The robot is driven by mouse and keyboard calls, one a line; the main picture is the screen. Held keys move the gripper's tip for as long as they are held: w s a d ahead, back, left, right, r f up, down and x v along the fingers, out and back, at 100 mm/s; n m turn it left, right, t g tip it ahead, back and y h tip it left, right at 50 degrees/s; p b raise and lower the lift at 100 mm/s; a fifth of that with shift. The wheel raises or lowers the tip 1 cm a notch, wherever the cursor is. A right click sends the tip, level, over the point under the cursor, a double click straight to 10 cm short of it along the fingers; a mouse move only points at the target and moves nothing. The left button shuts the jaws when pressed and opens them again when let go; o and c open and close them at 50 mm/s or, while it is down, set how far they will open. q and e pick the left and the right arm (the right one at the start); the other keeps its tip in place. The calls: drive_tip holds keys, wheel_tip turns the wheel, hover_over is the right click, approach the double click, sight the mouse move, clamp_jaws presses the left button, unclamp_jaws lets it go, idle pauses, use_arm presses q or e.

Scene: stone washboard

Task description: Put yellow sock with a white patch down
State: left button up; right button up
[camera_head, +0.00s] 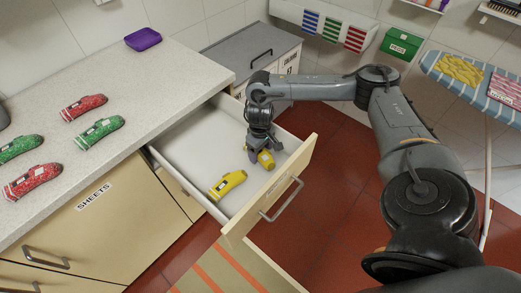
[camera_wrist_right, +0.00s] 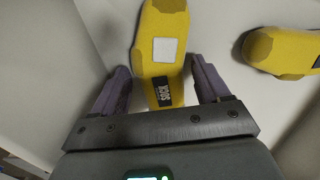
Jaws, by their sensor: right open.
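The yellow sock with a white patch (camera_head: 266,159) is inside the open drawer (camera_head: 200,151), near its front right corner. In the right wrist view the sock (camera_wrist_right: 164,22) shows its white square and a dark label, and appears to lie on the pale drawer floor. My right gripper (camera_head: 264,153) reaches down into the drawer over it. Its fingers (camera_wrist_right: 161,80) are open, one on each side of the sock, with gaps visible. A second yellow sock (camera_head: 228,184) lies to the left in the drawer. My left gripper is not in view.
The drawer front (camera_head: 270,195) and side walls stand close around the right gripper. Red socks (camera_head: 84,107) and green socks (camera_head: 99,132) lie on the counter (camera_head: 150,85) at left, with a purple item (camera_head: 143,39) behind. An ironing board (camera_head: 480,95) stands at right.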

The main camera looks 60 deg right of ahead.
drive_tip(key=shift+r, duration=0.25)
wheel_tip(320, 180, up, 12)
drive_tip(key=p, duration=0.8)
drive_tip(key=shift+f+p, duration=0.15)
drive_tip(key=shift+p, duration=0.2)
